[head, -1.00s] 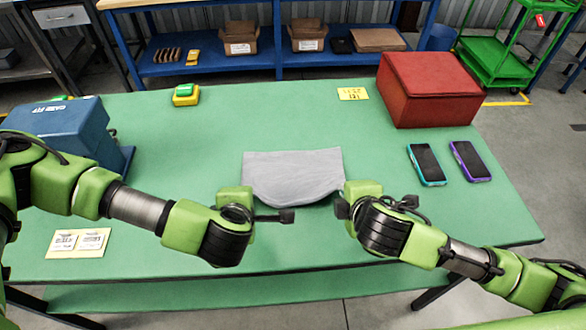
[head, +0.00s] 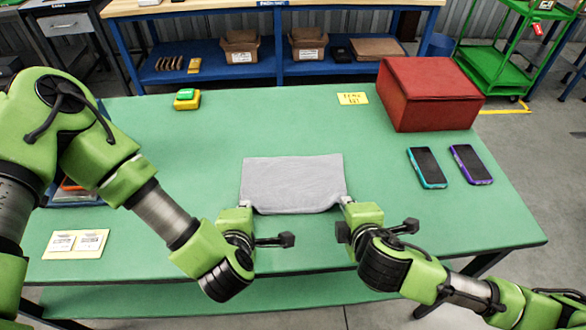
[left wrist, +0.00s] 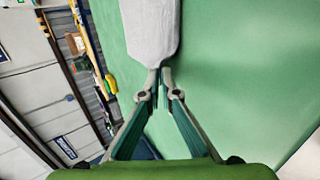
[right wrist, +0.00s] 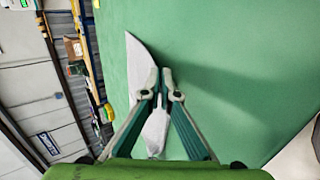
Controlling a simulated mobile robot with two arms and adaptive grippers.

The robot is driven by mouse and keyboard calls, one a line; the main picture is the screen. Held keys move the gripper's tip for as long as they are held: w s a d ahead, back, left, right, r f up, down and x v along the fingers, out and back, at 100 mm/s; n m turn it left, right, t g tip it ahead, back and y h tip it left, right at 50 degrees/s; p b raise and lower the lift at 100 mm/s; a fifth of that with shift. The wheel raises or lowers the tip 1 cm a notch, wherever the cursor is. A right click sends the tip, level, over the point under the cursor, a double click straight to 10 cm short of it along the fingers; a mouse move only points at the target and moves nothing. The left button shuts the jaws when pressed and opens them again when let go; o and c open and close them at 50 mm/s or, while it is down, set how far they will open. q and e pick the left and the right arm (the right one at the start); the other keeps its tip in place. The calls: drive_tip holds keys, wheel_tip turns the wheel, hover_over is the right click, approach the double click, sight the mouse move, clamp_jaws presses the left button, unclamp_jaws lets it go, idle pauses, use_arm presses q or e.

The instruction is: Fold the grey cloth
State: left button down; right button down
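The grey cloth (head: 292,182) lies at the middle of the green table's near half, as a wide, short rectangle. Its near edge sags slightly between my grippers. My left gripper (head: 246,205) is at the near left corner. In the left wrist view its fingertips (left wrist: 160,72) meet on the cloth (left wrist: 151,28). My right gripper (head: 346,200) is at the near right corner. In the right wrist view its fingertips (right wrist: 163,80) close on the cloth (right wrist: 141,62), and a flap of it shows between the fingers. The underside is hidden.
A red box (head: 430,92) stands at the back right, with two phones (head: 427,167) (head: 471,164) before it. A yellow-green block (head: 187,99) and a yellow card (head: 352,98) lie further back. A card (head: 76,244) lies at front left. Table around the cloth is clear.

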use_arm(q)
drive_tip(key=c, duration=2)
unclamp_jaws()
use_arm(e)
drive_tip(key=c, duration=2)
unclamp_jaws()
